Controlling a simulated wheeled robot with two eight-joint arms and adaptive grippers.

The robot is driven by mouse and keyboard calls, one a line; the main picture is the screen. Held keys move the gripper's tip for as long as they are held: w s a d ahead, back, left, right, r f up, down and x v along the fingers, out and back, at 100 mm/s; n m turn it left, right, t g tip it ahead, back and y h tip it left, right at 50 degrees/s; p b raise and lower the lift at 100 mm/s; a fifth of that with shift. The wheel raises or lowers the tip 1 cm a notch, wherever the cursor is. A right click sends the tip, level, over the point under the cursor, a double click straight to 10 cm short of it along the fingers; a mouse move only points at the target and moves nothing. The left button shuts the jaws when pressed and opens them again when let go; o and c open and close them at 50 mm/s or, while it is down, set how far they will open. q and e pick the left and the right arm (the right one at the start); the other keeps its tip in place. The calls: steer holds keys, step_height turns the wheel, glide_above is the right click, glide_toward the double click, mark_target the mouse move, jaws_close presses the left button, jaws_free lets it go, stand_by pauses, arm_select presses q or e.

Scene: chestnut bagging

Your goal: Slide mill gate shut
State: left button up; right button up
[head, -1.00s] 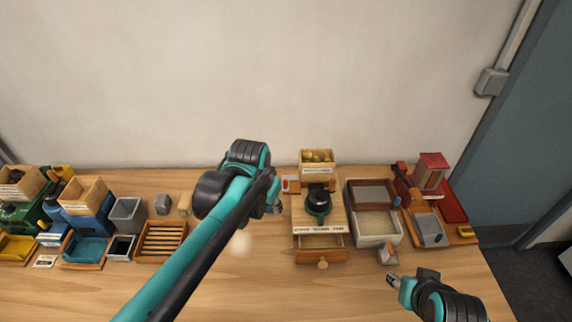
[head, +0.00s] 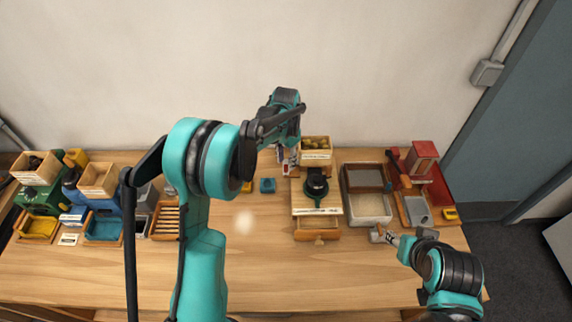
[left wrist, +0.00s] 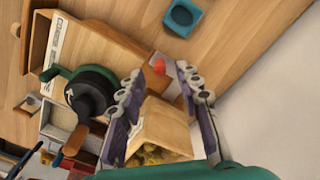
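The wooden mill (head: 303,203) stands mid-table with a dark green and black crank head (head: 317,185). Its light wood hopper (head: 316,154) at the back holds yellowish-brown chestnuts. In the left wrist view the hopper (left wrist: 160,128) lies between my left fingers, and a red knob (left wrist: 158,66) on a pale plate, possibly the gate, shows just by the fingertips. My left gripper (left wrist: 160,76) is open; contact is unclear. In the head view it (head: 285,158) is left of the hopper, partly hidden by its arm. My right gripper (head: 388,237) is low at the right; its finger opening is unclear.
The mill's front drawer (head: 318,236) is pulled partly out. A tray (head: 370,207) and a red device (head: 421,157) stand to the right. A small teal block (head: 267,185) lies left of the mill. Green and blue machines with bins stand far left. The front table is clear.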

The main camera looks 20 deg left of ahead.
arm_select(q)
steer(key=shift+f, duration=1.2)
jaws_close()
steer(key=shift+w+d+b, duration=0.15)
steer(key=shift+w+d, duration=0.05)
steer(key=shift+d, duration=0.5)
steer(key=shift+w+d+b, duration=0.15)
steer(key=shift+w+d, duration=0.05)
steer(key=shift+d, duration=0.5)
steer(key=shift+c, duration=0.5)
jaws_free()
steer(key=shift+o, duration=0.5)
steer(key=shift+d, duration=0.1)
